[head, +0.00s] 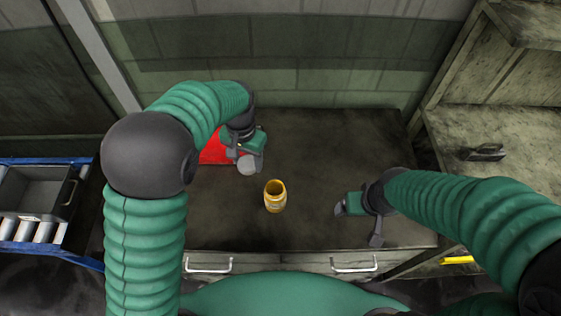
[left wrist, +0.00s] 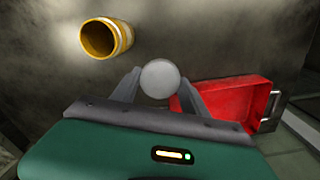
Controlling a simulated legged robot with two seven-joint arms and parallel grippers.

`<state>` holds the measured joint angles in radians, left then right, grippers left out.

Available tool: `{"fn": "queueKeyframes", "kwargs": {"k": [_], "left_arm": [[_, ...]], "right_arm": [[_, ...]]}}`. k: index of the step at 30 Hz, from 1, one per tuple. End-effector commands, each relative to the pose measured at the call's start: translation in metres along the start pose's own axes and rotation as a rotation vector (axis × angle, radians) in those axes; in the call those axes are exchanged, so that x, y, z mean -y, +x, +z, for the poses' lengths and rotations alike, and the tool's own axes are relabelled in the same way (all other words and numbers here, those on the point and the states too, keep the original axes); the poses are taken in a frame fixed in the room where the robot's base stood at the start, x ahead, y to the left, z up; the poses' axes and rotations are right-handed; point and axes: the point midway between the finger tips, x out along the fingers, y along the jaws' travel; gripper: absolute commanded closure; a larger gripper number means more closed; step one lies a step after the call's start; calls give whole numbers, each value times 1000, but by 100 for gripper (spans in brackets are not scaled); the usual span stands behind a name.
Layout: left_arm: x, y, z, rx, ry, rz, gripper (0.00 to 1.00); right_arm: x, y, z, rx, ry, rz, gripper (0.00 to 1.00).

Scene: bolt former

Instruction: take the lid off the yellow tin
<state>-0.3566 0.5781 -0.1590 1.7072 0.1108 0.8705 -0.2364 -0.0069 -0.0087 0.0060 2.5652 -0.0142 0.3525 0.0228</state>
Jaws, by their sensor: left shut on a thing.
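The yellow tin (head: 275,196) stands upright on the dark bench, its top open and its inside showing. It also shows in the left wrist view (left wrist: 106,38), apart from the gripper. My left gripper (head: 247,158) is shut on the round grey lid (head: 247,165), held up and to the left of the tin, near the red tray. The lid shows between the fingertips in the left wrist view (left wrist: 160,79). My right gripper (head: 357,221) is to the right of the tin, its fingers spread wide and empty.
A red tray (head: 213,152) with a handle lies on the bench behind my left gripper, partly hidden by it. Drawers with metal handles (head: 208,265) are at the bench's front. A wooden shelf unit (head: 500,130) stands at right. The bench's back middle is clear.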

Motion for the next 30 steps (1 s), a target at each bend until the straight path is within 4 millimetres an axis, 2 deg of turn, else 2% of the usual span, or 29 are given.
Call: {"fn": "queueKeyframes", "kwargs": {"k": [6,12,14,21,30], "left_arm": [[-40,2,-36,-2,137,-3,96],[-69,8,-57,-6,232,-2,96],[-72,12,-58,-4,243,0,96],[-72,61,-59,-3,245,2,96],[-74,106,-60,-3,246,0,96]], "right_arm": [[-3,5,1,1,3,-2,19],[-3,11,2,0,3,-2,19],[-2,11,2,0,3,-1,19],[-1,7,1,0,2,-1,19],[-3,4,0,1,3,-2,19]]}}
